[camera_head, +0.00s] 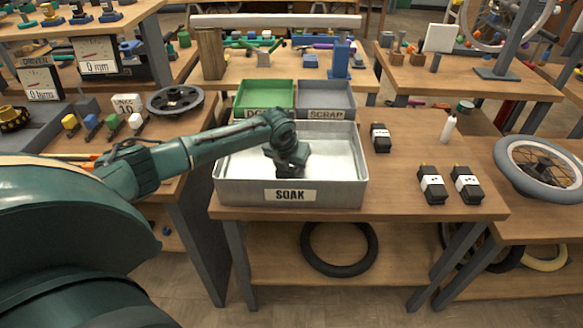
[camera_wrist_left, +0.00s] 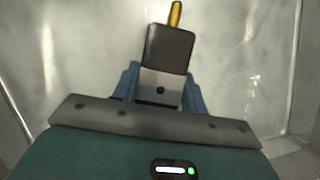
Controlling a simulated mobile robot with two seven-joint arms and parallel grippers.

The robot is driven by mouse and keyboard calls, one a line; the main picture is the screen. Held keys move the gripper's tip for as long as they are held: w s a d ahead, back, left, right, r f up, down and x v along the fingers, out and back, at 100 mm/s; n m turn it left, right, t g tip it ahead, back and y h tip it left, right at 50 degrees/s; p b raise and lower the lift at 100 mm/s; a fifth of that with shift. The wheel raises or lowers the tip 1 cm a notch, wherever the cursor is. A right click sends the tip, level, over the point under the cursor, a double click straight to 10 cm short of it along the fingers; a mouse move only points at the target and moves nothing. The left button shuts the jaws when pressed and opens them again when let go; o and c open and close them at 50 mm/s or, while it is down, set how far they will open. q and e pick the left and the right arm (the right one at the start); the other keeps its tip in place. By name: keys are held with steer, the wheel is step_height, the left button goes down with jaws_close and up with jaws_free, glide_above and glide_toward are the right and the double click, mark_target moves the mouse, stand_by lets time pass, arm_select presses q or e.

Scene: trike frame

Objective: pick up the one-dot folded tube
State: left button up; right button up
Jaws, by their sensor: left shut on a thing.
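My left gripper (camera_head: 289,168) reaches down into the metal tray labelled SOAK (camera_head: 340,192). In the left wrist view, its blue fingers (camera_wrist_left: 160,92) are shut on the one-dot folded tube (camera_wrist_left: 170,50). This tube is a black block with a gold valve stem and a white band that shows one dot. The tray's pale metal lies behind it. In the head view the gripper hides this tube, and I cannot tell whether it touches the tray floor. My right gripper is not in view.
Other folded tubes stand right of the tray: one near its back corner (camera_head: 380,138), two nearer the front edge (camera_head: 432,187) (camera_head: 466,186). A white bottle (camera_head: 448,129) stands behind them. Green (camera_head: 264,84) and grey SCRAP (camera_head: 325,87) bins sit behind the tray.

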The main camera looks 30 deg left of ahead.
arm_select(q)
steer(key=c, duration=0.5)
step_height(320, 180, up, 9)
steer(key=shift+r, duration=0.65)
